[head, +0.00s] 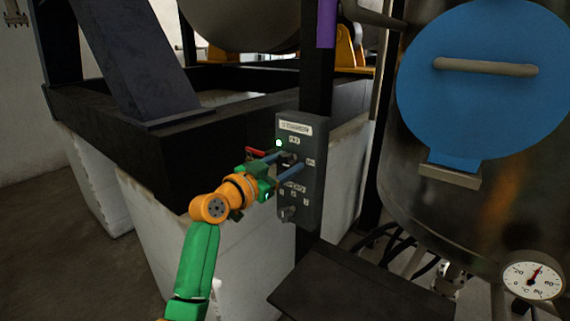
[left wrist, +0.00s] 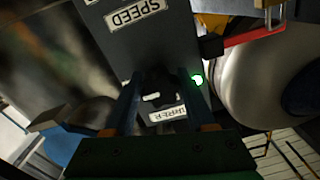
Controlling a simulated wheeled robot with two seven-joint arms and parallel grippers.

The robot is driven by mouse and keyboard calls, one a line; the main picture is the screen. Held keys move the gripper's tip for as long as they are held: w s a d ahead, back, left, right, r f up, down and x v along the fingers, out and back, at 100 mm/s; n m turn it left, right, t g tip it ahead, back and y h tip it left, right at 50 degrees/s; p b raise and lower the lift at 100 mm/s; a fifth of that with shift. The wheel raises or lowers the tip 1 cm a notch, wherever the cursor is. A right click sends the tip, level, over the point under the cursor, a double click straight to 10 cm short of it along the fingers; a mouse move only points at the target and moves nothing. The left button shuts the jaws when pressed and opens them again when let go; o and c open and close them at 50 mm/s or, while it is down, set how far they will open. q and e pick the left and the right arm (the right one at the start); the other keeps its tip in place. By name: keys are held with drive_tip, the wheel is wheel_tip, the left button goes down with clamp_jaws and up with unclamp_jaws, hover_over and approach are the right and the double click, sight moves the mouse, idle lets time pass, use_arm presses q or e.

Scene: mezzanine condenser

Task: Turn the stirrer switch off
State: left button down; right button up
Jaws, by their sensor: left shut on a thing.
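The dark grey control box (head: 313,190) stands on a black post in the head view, with a lit green lamp (head: 278,143) at its upper left. My left gripper (head: 287,162) is at the upper part of the box's face, its blue fingers pointing at it. In the left wrist view, the dark stirrer switch (left wrist: 156,92) sits between the fingers, above a partly hidden upside-down label (left wrist: 168,114). The gripper is shut on this switch. The green lamp (left wrist: 197,79) is also lit there. How far the switch is turned is hard to tell.
A lower knob (head: 288,213) is on the same box; a SPEED label (left wrist: 137,13) shows in the wrist view. A red lever (head: 256,151) lies close to the left gripper. A steel tank with a blue hatch (head: 480,80) and a dial gauge (head: 533,275) stands right.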

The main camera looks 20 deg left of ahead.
use_arm(q)
drive_tip(key=n+p, duration=0.2)
drive_tip(key=n, duration=0.2)
drive_tip(key=shift+r, duration=0.15)
drive_tip(key=n+p, duration=0.3)
drive_tip(key=n, duration=0.2)
drive_tip(key=shift+d, duration=0.15)
drive_tip(key=n+p, duration=0.3)
drive_tip(key=n, duration=0.2)
drive_tip(key=shift+r, duration=0.1)
drive_tip(key=shift+n+p, duration=1)
drive_tip(key=shift+n, duration=1)
drive_tip(key=shift+c, duration=1.2)
unclamp_jaws()
